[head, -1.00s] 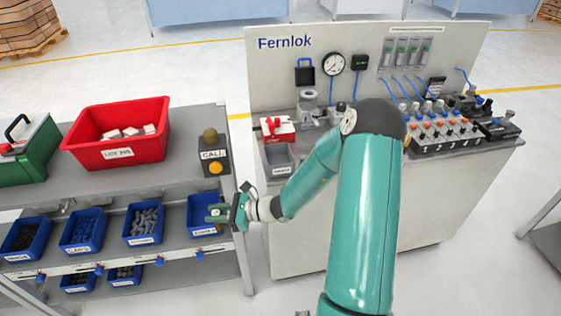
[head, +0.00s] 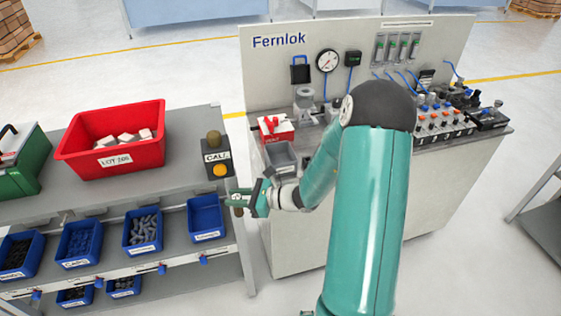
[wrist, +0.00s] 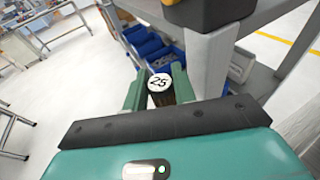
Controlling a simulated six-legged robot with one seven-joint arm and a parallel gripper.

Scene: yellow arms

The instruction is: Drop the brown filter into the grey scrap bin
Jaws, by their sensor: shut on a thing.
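My gripper (head: 240,199) is shut on the brown filter (head: 238,211) and holds it upright beside the right end of the shelf rack. In the wrist view the fingers (wrist: 159,90) grip the filter's sides, and its round white top (wrist: 161,82) reads 25. The dark body below is mostly hidden. A small grey bin (head: 281,158), its label now partly covered by my arm, stands on the front left of the Fernlok bench. It is to the upper right of my gripper and apart from it.
A dark CAL block (head: 216,157) with a yellow button sits on the rack's right corner, close to my gripper. A red and white box (head: 273,131) stands behind the grey bin. A red LOT tray (head: 110,140) and blue bins (head: 205,217) fill the rack.

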